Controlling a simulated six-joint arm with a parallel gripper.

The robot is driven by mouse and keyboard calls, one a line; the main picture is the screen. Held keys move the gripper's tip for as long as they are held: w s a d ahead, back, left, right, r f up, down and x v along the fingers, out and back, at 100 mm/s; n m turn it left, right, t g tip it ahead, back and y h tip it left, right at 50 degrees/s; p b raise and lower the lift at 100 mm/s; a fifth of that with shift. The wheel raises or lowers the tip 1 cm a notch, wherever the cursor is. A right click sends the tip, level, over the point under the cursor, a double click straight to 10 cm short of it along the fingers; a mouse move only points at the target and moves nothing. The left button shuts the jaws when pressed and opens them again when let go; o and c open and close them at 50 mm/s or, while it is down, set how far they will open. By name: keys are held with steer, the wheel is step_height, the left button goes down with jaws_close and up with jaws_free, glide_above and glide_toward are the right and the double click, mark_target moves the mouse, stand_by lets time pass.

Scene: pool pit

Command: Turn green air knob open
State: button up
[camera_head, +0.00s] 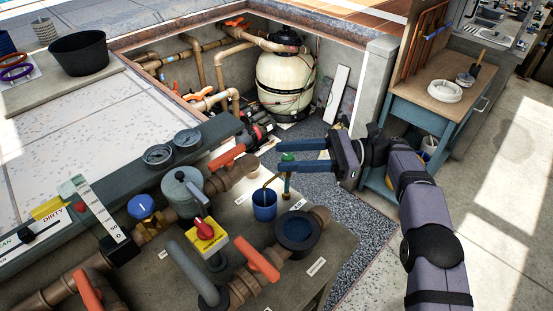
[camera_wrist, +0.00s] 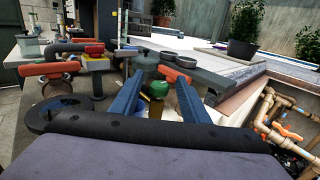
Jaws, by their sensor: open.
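The green air knob (camera_head: 287,157) sits on top of a small brass tap (camera_head: 286,184) above the blue cup (camera_head: 264,205) in the head view. In the wrist view the green knob (camera_wrist: 158,89) shows between my two blue fingers. My gripper (camera_head: 278,157) reaches in from the right, level, with one finger on each side of the knob. It is open; gaps seem to remain beside the knob in the wrist view (camera_wrist: 158,80). I cannot tell whether either finger touches it.
A red-orange valve handle (camera_head: 227,155) and a grey valve body (camera_head: 183,186) with gauges (camera_head: 187,140) stand left of the knob. A yellow box with a red switch (camera_head: 204,230) and a dark round fitting (camera_head: 297,231) are nearer. The gravel floor (camera_head: 335,190) to the right is clear.

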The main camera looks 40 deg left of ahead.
steer(key=shift+v, duration=1.35)
steer(key=shift+c, duration=0.3)
